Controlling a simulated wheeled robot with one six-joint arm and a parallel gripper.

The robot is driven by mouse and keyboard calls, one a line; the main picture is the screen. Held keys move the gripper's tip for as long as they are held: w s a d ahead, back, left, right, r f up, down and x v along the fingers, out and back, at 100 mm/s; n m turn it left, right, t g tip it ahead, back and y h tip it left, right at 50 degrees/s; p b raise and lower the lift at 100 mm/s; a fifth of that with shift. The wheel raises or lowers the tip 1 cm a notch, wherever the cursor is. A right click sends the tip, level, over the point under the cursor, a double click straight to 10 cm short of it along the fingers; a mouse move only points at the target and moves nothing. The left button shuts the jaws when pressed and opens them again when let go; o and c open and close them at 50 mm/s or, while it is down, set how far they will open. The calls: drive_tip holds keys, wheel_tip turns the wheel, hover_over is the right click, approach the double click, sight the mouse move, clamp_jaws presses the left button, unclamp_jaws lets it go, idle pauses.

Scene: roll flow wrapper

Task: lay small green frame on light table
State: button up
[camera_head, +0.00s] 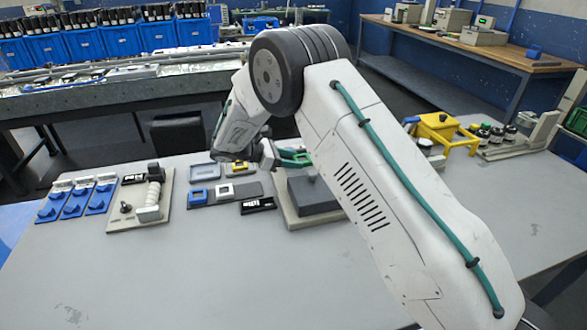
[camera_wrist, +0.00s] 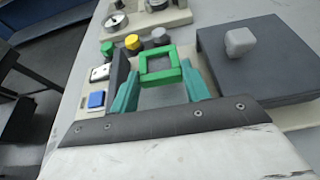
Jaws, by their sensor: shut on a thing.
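The small green frame (camera_wrist: 174,76) is a square ring with a dark opening, seen in the wrist view between the teal fingers of my gripper (camera_wrist: 160,80). My gripper is shut on it. In the head view, my gripper (camera_head: 291,157) is partly hidden behind my arm, and a green part shows there above the table, beside a dark block. I cannot tell frame from fingers there. The light table (camera_head: 190,275) is a pale grey top with a wide bare front.
A dark block on a pale base (camera_head: 312,193) stands under my arm; its grey knob shows in the wrist view (camera_wrist: 240,42). Blue (camera_head: 197,197) and grey (camera_head: 205,171) frames lie to its left. A yellow fixture (camera_head: 440,127) stands at the right.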

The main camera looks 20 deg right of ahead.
sight(292, 174)
drive_tip(key=shift+d+f, duration=0.1)
drive_tip(key=shift+f, duration=1.65)
drive_tip(key=shift+f, duration=0.1)
drive_tip(key=o, duration=0.9)
drive_tip(key=shift+o, duration=0.2)
